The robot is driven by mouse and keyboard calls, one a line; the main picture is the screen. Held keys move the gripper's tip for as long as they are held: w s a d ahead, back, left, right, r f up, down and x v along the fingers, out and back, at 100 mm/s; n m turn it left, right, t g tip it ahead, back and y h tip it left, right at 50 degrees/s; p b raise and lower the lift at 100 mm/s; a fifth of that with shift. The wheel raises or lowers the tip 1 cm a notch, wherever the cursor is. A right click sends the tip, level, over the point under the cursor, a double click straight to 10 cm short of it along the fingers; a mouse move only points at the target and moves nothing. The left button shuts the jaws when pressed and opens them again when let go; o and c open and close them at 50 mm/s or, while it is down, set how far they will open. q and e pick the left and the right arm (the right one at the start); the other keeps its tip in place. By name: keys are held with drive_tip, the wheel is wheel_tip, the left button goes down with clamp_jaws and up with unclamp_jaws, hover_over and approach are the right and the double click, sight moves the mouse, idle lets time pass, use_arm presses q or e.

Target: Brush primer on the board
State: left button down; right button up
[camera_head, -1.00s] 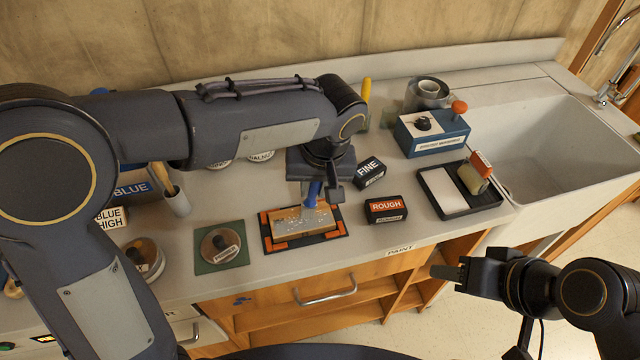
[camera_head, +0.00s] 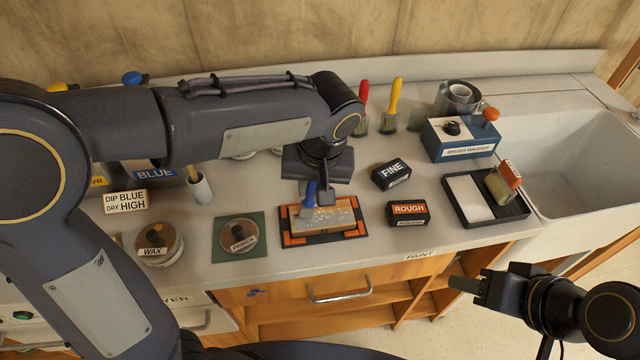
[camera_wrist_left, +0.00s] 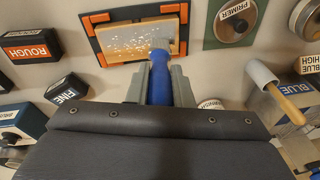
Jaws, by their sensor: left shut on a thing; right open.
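The board (camera_head: 335,216) lies in a dark frame with orange corners (camera_head: 296,240) on the counter; pale speckles cover part of its wood face. My left gripper (camera_head: 318,183) is shut on a blue-handled brush (camera_head: 310,192) held over the board's left part. In the left wrist view the brush handle (camera_wrist_left: 160,80) sits between the fingers and its bristle end (camera_wrist_left: 158,45) is over the board (camera_wrist_left: 130,40); I cannot tell if it touches. The primer tin (camera_head: 238,238) stands lidded on a green mat (camera_head: 222,256) left of the board. My right gripper (camera_head: 468,287) is open and empty, in front of the counter.
FINE (camera_head: 391,174) and ROUGH (camera_head: 408,214) blocks stand right of the board. A roller tray (camera_head: 485,196), a blue washer box (camera_head: 460,138) and the sink (camera_head: 580,165) are farther right. A WAX tin (camera_head: 158,243) and a white holder (camera_head: 200,188) are to the left.

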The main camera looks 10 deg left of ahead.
use_arm(q)
drive_tip(key=a, duration=0.1)
drive_tip(key=s+a, duration=0.1)
drive_tip(key=a, duration=0.1)
drive_tip(key=shift+a, duration=0.15)
idle(0.5)
drive_tip(key=shift+r, duration=0.35)
drive_tip(key=shift+w, duration=0.15)
drive_tip(key=shift+w+d+f, duration=0.1)
drive_tip(key=shift+w+d, duration=0.3)
drive_tip(key=shift+w, duration=0.25)
drive_tip(key=shift+f, duration=0.25)
idle(0.3)
drive_tip(key=shift+d, duration=0.1)
